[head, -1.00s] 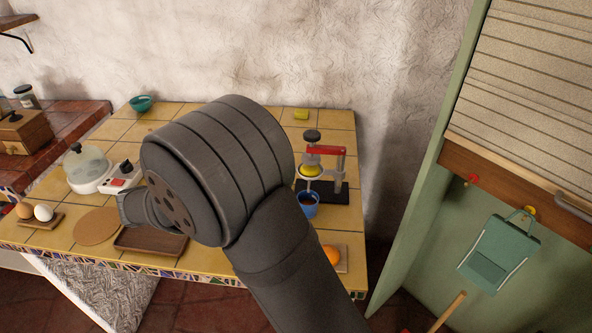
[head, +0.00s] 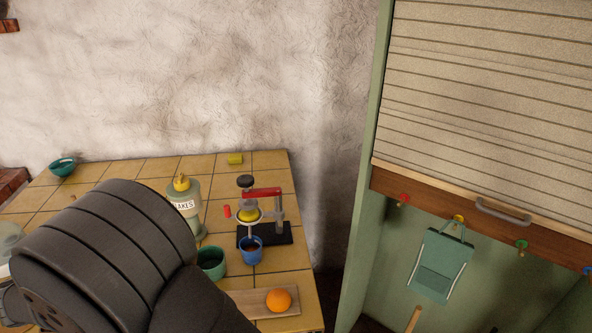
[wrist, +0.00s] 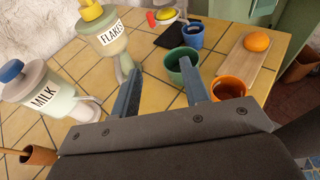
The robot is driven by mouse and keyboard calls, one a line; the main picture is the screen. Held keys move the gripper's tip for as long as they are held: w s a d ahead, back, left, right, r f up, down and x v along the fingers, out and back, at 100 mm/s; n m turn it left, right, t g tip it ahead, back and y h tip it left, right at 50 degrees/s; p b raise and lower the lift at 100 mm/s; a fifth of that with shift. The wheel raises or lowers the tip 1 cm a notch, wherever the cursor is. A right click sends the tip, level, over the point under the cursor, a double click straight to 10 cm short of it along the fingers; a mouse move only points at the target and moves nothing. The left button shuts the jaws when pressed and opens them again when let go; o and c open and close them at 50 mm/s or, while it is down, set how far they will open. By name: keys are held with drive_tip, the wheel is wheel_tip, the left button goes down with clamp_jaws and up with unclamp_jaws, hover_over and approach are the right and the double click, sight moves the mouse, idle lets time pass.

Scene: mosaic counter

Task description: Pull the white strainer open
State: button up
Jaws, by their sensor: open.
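The white strainer (head: 240,217) is a pale ring on the press (head: 278,212), with a yellow fruit half (head: 248,214) in it and a red grip (head: 227,211) sticking out to the left. In the wrist view the strainer (wrist: 177,20) and its red grip (wrist: 151,18) show small at the top. My gripper (wrist: 160,66) is open and empty in the wrist view, its fingers pointing toward the green cup and well short of the strainer. In the head view my arm covers the lower left and its fingertips are hidden.
A blue cup (head: 251,250) stands in front of the press, with a green cup (head: 211,263) beside it. The FLAKES dispenser (head: 184,205) is left of the press. An orange (head: 278,299) lies on a board at the front right. The wrist view also shows a MILK dispenser (wrist: 42,90) and an orange-brown cup (wrist: 229,89).

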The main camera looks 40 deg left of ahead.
drive_tip(key=shift+w+d+f, duration=0.1)
drive_tip(key=shift+w+d, duration=0.05)
drive_tip(key=shift+w, duration=0.15)
drive_tip(key=c, duration=0.4)
drive_tip(key=shift+o, duration=0.2)
drive_tip(key=n+t+y, duration=0.2)
drive_tip(key=n+y, duration=0.3)
drive_tip(key=y, duration=0.2)
approach(225, 210)
drive_tip(key=x, duration=1)
drive_tip(key=shift+w, duration=0.4)
clamp_jaws()
